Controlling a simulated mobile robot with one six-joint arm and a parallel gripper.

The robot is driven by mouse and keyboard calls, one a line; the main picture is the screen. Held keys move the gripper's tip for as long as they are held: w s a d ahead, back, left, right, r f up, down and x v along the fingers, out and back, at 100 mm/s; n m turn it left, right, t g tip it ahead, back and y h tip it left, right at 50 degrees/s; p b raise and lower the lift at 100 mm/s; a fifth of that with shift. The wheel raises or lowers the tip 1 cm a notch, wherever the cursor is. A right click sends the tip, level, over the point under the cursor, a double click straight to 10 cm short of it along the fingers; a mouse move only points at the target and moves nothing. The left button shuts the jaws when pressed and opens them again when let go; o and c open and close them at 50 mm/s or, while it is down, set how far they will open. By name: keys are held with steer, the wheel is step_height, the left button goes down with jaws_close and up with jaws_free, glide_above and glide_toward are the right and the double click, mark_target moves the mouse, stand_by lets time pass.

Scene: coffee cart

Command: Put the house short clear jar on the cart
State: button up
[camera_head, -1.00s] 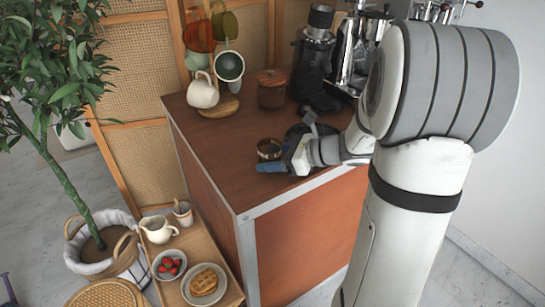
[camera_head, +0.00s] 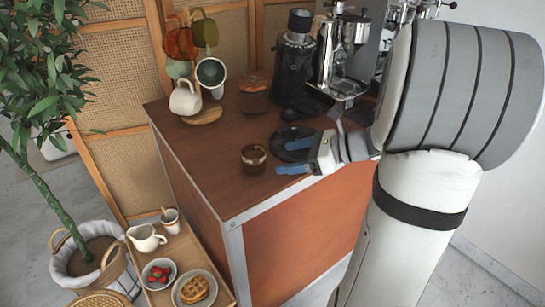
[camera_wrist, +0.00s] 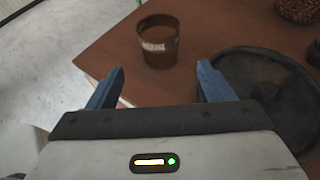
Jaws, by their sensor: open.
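The short clear jar (camera_head: 254,159), with brownish contents or tint and a pale label, stands upright on the brown top of the cart (camera_head: 190,150), near its front edge. The wrist view shows the same jar (camera_wrist: 158,42) just beyond the fingers and apart from them. My gripper (camera_head: 288,156) is open and empty, with blue fingers pointing left towards the jar from its right side. Its two fingers also show in the wrist view (camera_wrist: 161,72).
A round black dish (camera_head: 291,135) lies right behind the jar, close to my gripper. A low tray (camera_head: 183,247) with food stands left of the cart.

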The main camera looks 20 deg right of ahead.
steer(key=s+a+f+n+g+h, duration=0.2)
steer(key=s+a+n+h, duration=0.2)
steer(key=s+n, duration=0.3)
steer(key=s+a+f+n+g+h, duration=0.1)
steer(key=s+a+n+g+h, duration=0.2)
steer(key=n, duration=1.5)
steer(key=s+h, duration=0.4)
steer(key=s, duration=0.1)
steer(key=shift+s+a+f, duration=0.2)
steer(key=shift+a+f, duration=0.15)
steer(key=shift+a, duration=0.05)
steer(key=shift+g, duration=0.3)
